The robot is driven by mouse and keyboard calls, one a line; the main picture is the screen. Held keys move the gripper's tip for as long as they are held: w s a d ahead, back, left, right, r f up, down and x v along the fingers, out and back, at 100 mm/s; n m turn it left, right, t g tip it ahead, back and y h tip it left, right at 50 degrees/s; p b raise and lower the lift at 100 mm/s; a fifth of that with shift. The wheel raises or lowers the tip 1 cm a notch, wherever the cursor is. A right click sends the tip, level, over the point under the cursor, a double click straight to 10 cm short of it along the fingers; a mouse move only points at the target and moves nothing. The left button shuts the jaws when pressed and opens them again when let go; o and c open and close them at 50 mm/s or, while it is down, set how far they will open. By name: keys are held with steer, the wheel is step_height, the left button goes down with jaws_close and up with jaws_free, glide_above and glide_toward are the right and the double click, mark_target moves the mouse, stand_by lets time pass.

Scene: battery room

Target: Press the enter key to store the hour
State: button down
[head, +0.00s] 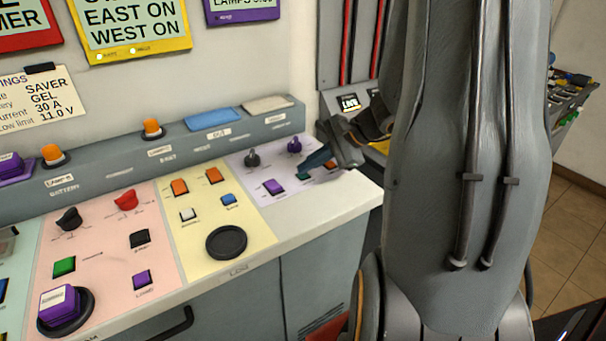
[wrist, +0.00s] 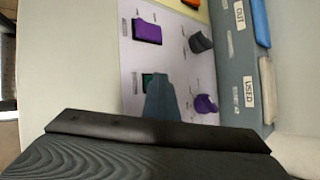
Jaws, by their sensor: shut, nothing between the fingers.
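The lilac panel (head: 250,180) at the right end of the desk holds a purple key (head: 273,187), a green key (head: 303,177), a black knob (head: 252,159) and a purple knob (head: 294,146). Their small labels are too blurred to read, so I cannot tell which key is enter. My gripper (head: 313,163) is shut and empty, its tip over the green key, hiding part of it. In the wrist view the fingertips (wrist: 160,85) overlap the green key (wrist: 148,78); the purple key (wrist: 146,32) is clear of them. I cannot tell whether the tip touches the green key.
A yellow panel (head: 260,235) and a pink panel (head: 100,250) with more keys and knobs lie to the left. A raised grey ledge behind carries a blue pad (head: 212,119) and a beige pad (head: 268,104). The desk's right edge is close to my gripper.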

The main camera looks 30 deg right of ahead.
mark_target(308, 175)
steer(key=shift+r, duration=0.1)
steer(key=shift+r+p, duration=0.6)
steer(key=shift+r, duration=0.15)
step_height(308, 175, up, 5)
steer(key=p, duration=0.3)
steer(key=shift+p, duration=0.3)
stand_by(0.7)
